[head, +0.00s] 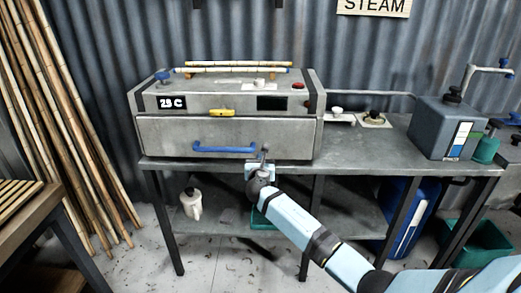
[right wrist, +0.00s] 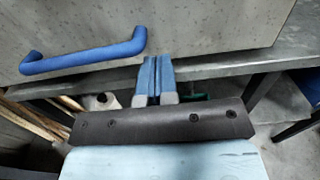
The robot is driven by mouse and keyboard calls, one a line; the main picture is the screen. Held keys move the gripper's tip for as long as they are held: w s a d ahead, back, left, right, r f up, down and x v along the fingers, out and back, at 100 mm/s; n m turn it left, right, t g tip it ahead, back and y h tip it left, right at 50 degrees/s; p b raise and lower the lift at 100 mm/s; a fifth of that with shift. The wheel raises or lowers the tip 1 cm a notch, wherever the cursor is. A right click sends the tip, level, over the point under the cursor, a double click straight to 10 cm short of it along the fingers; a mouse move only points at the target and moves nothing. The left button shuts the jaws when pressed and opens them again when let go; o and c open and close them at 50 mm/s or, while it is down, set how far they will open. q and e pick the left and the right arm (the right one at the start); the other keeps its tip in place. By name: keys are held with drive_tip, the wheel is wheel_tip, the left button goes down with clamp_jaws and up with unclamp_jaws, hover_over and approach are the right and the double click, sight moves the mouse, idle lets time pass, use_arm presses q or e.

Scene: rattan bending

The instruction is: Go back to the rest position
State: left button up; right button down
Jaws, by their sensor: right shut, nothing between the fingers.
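My right gripper (head: 262,156) is in front of the lower right part of the steam box (head: 228,135), close to the table's front edge. In the right wrist view its two blue fingers (right wrist: 155,76) are together and hold nothing. The blue handle (head: 224,149) of the box is just left of the gripper. It also shows at the upper left of the right wrist view (right wrist: 84,55), apart from the fingers. The box front is closed. My left gripper is not in view.
The metal table (head: 345,160) bears the box, a valve (head: 374,117) and a grey tank (head: 443,128). A white jug (head: 191,204) and a blue container (head: 414,215) are below. Bamboo poles (head: 62,110) lean at the left. A wooden table (head: 28,215) stands at the left front.

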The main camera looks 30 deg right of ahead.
drive_tip(key=s+a+f+m+g+y, duration=0.1)
drive_tip(key=s+a+f+m+y, duration=0.2)
drive_tip(key=s+a+f+m, duration=0.5)
drive_tip(key=s+a+f+m+g+y, duration=0.1)
drive_tip(key=s+a+f+m+y, duration=0.35)
drive_tip(key=s, duration=0.75)
drive_tip(key=s+a+f+m+g+y, duration=0.2)
drive_tip(key=s+a+f+m+y, duration=0.15)
drive_tip(key=s+a+f, duration=0.5)
drive_tip(key=s+a+m+y, duration=0.2)
drive_tip(key=s+a+m, duration=0.1)
drive_tip(key=s+m, duration=1.05)
wheel_tip(320, 180, up, 11)
drive_tip(key=s+n+p, duration=0.2)
drive_tip(key=n+p, duration=0.1)
drive_tip(key=p, duration=0.9)
drive_tip(key=shift+d, duration=0.3)
drive_tip(key=shift+r, duration=0.1)
